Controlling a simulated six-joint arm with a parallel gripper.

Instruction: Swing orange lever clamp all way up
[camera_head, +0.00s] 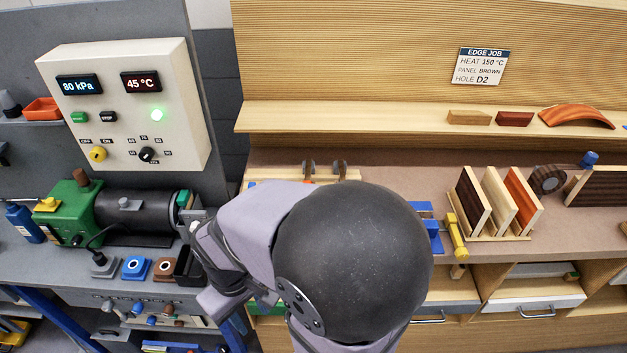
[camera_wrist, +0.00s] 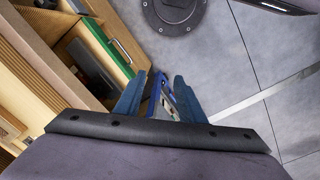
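I cannot make out an orange lever clamp in either view; my own arm hides the middle of the bench in the head view. In the wrist view, my gripper (camera_wrist: 162,78) shows two blue fingers standing apart, so it is open. A blue frame-like part (camera_wrist: 157,98) shows between the fingers; I cannot tell its distance, and no grip on it is visible. In the head view the fingertips are not clearly visible.
A control box (camera_head: 125,105) reads 80 kPa and 45 °C above a green and black pump (camera_head: 140,210) at left. Upright boards (camera_head: 497,203) and a yellow-handled tool (camera_head: 456,235) stand at right. Grey floor (camera_wrist: 240,60) and wooden compartments (camera_wrist: 45,65) fill the wrist view.

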